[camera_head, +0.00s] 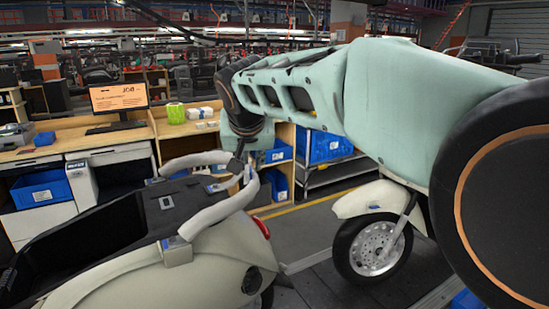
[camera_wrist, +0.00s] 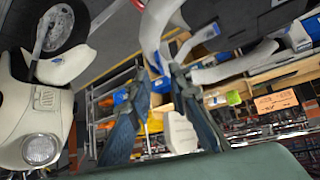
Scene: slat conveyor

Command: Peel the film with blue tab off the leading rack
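The near scooter's rack (camera_head: 212,213) is a curved rail wrapped in pale film, at the rear of the cream scooter. It also shows at the top of the wrist view (camera_wrist: 151,32). Small bluish patches show on the rail in the head view, but are too small to tell apart. My gripper (camera_wrist: 158,71) has its two dark fingers apart, tips close to the bend of the rail. In the head view my gripper (camera_head: 244,168) is at the rail's far end, partly hidden; contact cannot be told.
A second cream scooter with its front wheel (camera_head: 376,247) stands to the right. A wooden workbench (camera_head: 95,138) with a monitor (camera_head: 119,97) is behind, with blue bins (camera_head: 327,146) on shelving. The scooter's dark open body (camera_head: 95,225) lies left of the rack.

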